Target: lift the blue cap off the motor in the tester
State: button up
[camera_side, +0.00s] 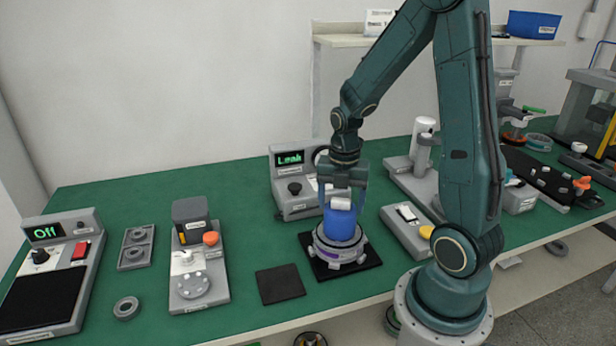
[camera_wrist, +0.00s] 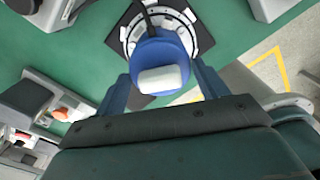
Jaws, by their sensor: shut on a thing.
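The blue cap (camera_side: 340,224) stands upright on the motor (camera_side: 338,250), a grey-white ring-shaped body on a black pad in front of the tester (camera_side: 296,180). The tester's display reads "Leak". My gripper (camera_side: 343,205) points straight down over the cap and is shut on it, one finger on each side. In the wrist view the cap (camera_wrist: 160,62) shows between the two fingers, with a white block on its top. The motor (camera_wrist: 184,28) shows behind it, partly hidden by the cap. I cannot tell whether the cap is touching the motor or slightly above it.
A dark square pad (camera_side: 279,284) lies to the left of the motor. A grey fixture with an orange knob (camera_side: 210,238) stands farther left. A grey box with a yellow button (camera_side: 427,232) is close on the right. Green table is clear between them.

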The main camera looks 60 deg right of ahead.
jog(key=shift+r, duration=0.1)
notch_tip(320, 180, up, 19)
jog(key=shift+f, duration=0.2)
jog(key=shift+r, duration=0.3)
jog(key=c, duration=0.3)
jog(key=shift+r, duration=0.3)
jog(key=shift+w+a, duration=0.1)
